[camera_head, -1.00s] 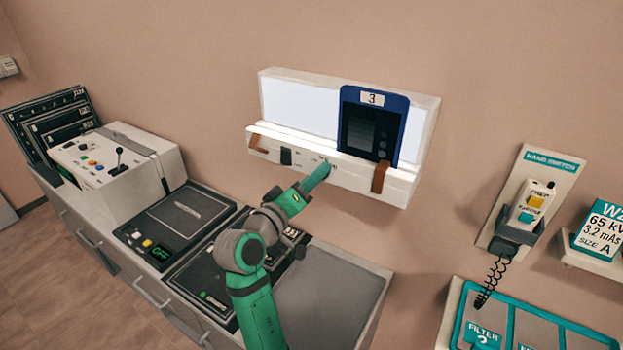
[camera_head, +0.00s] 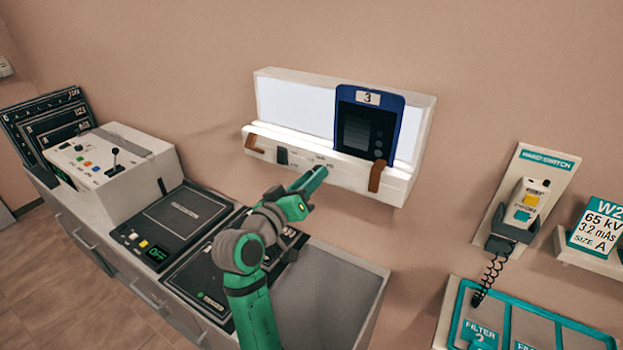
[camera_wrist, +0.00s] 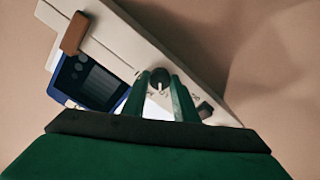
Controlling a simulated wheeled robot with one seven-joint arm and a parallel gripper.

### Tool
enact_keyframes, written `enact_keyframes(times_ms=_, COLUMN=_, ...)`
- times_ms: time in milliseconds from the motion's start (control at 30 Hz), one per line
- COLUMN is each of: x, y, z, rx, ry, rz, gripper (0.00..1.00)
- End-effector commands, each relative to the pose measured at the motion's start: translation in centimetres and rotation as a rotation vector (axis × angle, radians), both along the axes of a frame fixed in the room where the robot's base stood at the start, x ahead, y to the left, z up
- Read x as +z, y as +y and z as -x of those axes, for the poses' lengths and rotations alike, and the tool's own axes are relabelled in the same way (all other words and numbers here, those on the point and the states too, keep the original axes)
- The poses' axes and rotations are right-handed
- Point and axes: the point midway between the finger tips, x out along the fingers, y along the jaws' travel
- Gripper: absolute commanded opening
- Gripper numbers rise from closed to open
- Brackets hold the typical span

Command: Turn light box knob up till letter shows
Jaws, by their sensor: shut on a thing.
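The white light box (camera_head: 263,98) is mounted on the wall, its panel glowing pale. A dark film with a blue frame and a label "3" (camera_head: 368,97) stands at its right; no letter is readable on its dark panel. The small round knob (camera_wrist: 159,76) on the box's lower face shows between my fingertips in the wrist view. My gripper (camera_head: 320,171) reaches up to that face from below and is shut on the knob. In the head view the gripper hides the knob. Printed marks around it are too small to read.
A dark rocker switch (camera_head: 282,156) sits left of the knob. Brown clips hold the box's lower ledge. Below is a counter with a control console (camera_head: 100,165) and dark panels. A hand switch (camera_head: 525,205) hangs at the right, above a teal-edged filter tray (camera_head: 545,317).

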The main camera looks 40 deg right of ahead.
Motion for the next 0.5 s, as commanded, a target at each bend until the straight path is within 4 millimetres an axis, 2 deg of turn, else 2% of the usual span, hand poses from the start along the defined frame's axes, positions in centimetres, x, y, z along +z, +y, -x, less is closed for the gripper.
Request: enact_keyframes(times_ms=500, x=0.44, y=0.18, z=0.07, rx=0.003, ry=-0.438, rz=-0.173, gripper=0.04)
